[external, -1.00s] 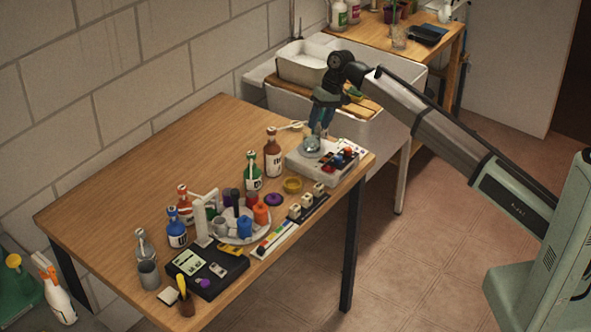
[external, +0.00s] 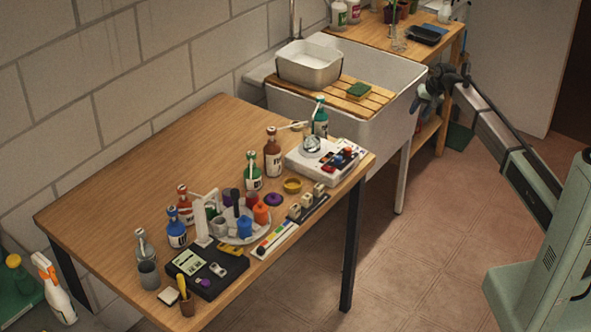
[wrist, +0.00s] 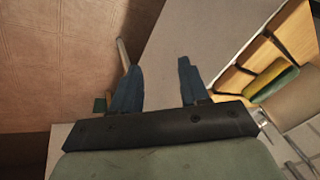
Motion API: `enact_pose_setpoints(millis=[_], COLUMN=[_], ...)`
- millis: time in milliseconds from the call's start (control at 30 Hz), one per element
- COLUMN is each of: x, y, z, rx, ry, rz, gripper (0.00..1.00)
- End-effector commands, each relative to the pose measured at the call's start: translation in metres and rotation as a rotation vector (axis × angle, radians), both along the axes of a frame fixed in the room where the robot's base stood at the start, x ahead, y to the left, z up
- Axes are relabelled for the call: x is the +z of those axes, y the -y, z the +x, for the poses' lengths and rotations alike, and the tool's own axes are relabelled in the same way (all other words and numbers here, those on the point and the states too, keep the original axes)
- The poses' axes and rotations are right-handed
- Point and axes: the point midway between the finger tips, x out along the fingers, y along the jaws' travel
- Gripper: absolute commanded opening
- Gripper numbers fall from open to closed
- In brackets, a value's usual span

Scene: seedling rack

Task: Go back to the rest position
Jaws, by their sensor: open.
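My gripper (external: 421,103) hangs in the air at the right of the white sink, clear of the wooden table. In the wrist view its two blue fingers (wrist: 158,88) stand apart with nothing between them. Behind the fingers are the tiled floor and the pale sink side (wrist: 205,40). My arm is folded back toward its green base at the right of the external view.
The wooden table (external: 130,165) holds several bottles, a round tray and a white device (external: 298,165). The white sink (external: 385,125) carries a slatted board (external: 375,103) with a green sponge (external: 358,91). The floor (external: 440,230) between table and base is clear.

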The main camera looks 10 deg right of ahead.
Motion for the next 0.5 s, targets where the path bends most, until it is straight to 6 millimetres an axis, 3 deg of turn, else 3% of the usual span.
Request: enact_pose_setpoints(millis=[33, 100, 500], x=[-0.027, -0.058, -0.216], y=[0.009, 0.018, 0.064], z=[-0.014, -0.028, -0.13], rx=[-0.001, -0.001, 0.025], ry=[-0.024, -0.053, -0.219], rz=[-0.012, -0.027, -0.105], gripper=[0.45, 0.45, 0.45])
